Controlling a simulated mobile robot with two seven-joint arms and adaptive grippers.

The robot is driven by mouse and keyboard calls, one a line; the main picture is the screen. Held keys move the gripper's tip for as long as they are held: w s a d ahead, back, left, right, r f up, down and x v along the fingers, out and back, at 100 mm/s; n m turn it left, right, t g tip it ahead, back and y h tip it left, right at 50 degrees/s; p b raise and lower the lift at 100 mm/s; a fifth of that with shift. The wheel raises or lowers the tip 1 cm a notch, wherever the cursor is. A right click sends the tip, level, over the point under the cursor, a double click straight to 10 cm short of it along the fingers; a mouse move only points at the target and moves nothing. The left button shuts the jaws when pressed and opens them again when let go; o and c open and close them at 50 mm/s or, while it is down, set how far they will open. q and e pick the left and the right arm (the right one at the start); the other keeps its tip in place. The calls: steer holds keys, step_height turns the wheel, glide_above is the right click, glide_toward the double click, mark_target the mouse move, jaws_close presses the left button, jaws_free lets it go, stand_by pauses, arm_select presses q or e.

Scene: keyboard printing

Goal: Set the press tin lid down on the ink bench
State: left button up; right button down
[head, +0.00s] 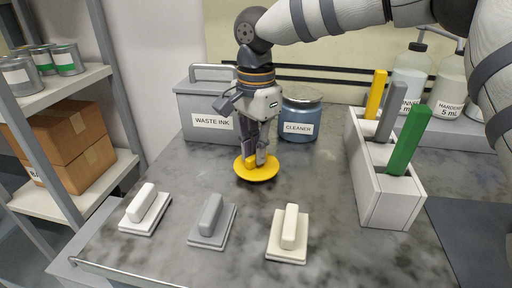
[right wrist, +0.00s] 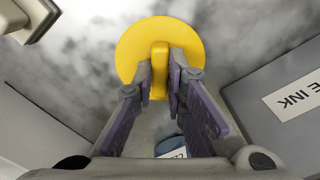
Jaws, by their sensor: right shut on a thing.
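The press tin lid (head: 264,178) is a yellow disc with a block-shaped yellow knob, seen over the middle of the grey marbled ink bench (head: 330,205). My right gripper (head: 257,160) points down and is shut on the knob. In the right wrist view the lid (right wrist: 135,42) shows as a flat yellow disc, with the fingers (right wrist: 160,78) on both sides of its knob. The lid looks nearly level and close to the bench top. I cannot tell whether it touches the surface. My left gripper is not in view.
A grey waste ink box (head: 193,106) and a blue cleaner tin (head: 300,116) stand behind the lid. A white rack (head: 372,182) with yellow, grey and green handles stands at right. White (head: 146,207), grey (head: 212,220) and cream (head: 289,232) handled blocks line the front. Bench around the lid is clear.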

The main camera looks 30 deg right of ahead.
steer(key=shift+f, duration=0.5)
steer(key=c, duration=1.5)
jaws_free()
steer(key=shift+c, duration=0.2)
steer(key=shift+r+p, duration=0.4)
steer(key=shift+r, duration=2.65)
